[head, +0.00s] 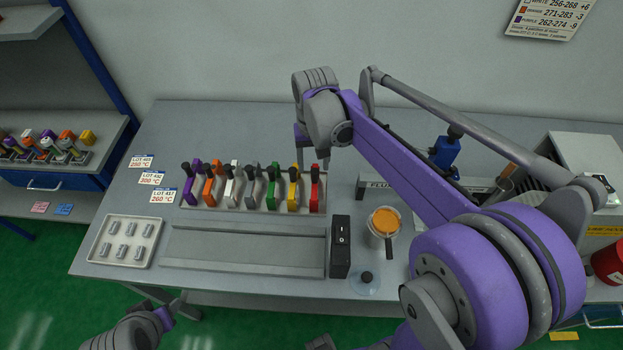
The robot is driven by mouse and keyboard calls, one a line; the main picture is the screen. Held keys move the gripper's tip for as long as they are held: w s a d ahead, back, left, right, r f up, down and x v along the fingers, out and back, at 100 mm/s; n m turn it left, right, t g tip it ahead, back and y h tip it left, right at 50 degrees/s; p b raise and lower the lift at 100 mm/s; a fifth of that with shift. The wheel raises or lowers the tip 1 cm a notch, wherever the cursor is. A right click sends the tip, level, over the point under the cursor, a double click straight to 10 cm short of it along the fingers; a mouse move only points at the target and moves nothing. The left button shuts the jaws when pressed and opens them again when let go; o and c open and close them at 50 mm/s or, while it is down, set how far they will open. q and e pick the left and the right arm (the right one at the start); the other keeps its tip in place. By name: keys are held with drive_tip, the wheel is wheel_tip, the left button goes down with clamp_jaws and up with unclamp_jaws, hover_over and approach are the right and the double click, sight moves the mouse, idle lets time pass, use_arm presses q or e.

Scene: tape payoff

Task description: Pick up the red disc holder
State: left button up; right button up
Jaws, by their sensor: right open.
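The red disc holder (315,190) stands upright at the right end of a grey rack (250,208), with a dark knob on top. My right gripper (311,160) is open above the rack's right end, just above and behind the red holder. Its fingers are partly hidden by its own wrist, and I cannot tell whether they touch the holder. Left of the red one stand a yellow holder (293,190), a green holder (272,188) and several others in grey, white, orange and purple. My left gripper (170,308) is low at the table's front left, away from the rack; its jaw opening is unclear.
A light tray (95,247) with several small metal pieces lies at the left. A long grey plate (245,250) and a black switch box (340,247) lie in front of the rack. An orange-topped cup (385,222) stands to the right. My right arm hides the table's right part.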

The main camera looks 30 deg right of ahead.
sight(315, 182)
drive_tip(key=shift+s+f, duration=0.2)
drive_tip(key=shift+f, duration=0.3)
drive_tip(key=shift+s+f, duration=0.15)
drive_tip(key=shift+f, duration=3.1)
drive_tip(key=shift+c, duration=0.3)
clamp_jaws()
